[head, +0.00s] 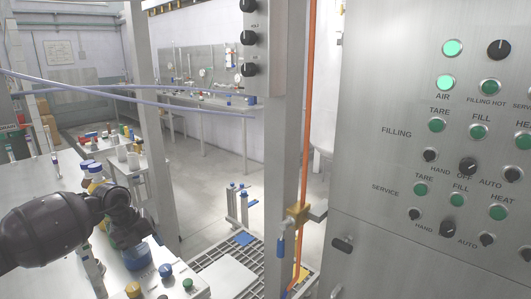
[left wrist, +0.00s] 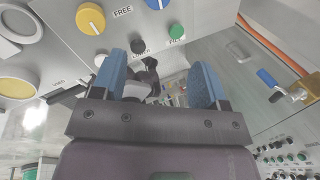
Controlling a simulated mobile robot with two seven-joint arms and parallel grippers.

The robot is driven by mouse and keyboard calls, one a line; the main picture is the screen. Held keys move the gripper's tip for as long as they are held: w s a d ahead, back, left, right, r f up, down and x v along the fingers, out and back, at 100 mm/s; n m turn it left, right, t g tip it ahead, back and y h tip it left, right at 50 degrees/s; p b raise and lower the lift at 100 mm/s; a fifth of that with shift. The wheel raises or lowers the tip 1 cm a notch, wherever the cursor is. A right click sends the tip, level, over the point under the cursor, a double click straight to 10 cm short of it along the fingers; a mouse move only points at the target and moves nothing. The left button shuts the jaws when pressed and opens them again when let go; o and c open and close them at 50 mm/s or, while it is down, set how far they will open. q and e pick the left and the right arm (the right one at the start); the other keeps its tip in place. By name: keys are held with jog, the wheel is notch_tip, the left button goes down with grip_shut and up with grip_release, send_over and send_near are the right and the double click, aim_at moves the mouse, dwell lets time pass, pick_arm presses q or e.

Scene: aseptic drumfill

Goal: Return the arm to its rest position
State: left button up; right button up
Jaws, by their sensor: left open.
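My left arm comes in from the left in the head view, its dark wrist and hand (head: 118,212) above the near end of the white bench. In the left wrist view my left gripper (left wrist: 158,82) is open, its two blue finger pads apart. I see nothing clearly held between them; dark shapes show behind the gap, and I cannot tell what they are. My right gripper is in neither view.
A control panel carries a yellow knob (left wrist: 90,18), a green knob (left wrist: 177,31) and a black knob (left wrist: 137,47), close to the fingers. A steel cabinet (head: 380,150) with several buttons stands at the right. An orange pipe (head: 309,120) runs down beside a post. Bottles (head: 96,173) stand on the bench.

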pick_arm(q)
jog(key=d+r+t+h, duration=0.3)
jog(key=d+r+h, duration=0.3)
jog(key=d, duration=0.3)
jog(key=d+r+t+h, duration=0.4)
jog(key=d+r+h, duration=0.15)
jog(key=d, duration=0.35)
jog(key=s+a+f+n+t+y, duration=0.45)
jog(key=f+n, duration=0.35)
jog(key=n, duration=0.3)
jog(key=s+a+f+n+t+y, duration=0.3)
jog(key=s+f+n+y, duration=0.3)
jog(key=n, duration=0.4)
jog(key=s+a+f+n+g+y, duration=0.2)
jog(key=s+f+n, duration=0.2)
jog(key=s+f, duration=0.5)
jog(key=s+a+f+n+g+y, duration=0.2)
jog(key=s+a+f+n+g, duration=0.1)
jog(key=s+f, duration=0.6)
jog(key=s+n, duration=0.1)
jog(key=s, duration=0.3)
jog(key=shift+s+f+n, duration=0.3)
jog(key=shift+f+n, duration=0.1)
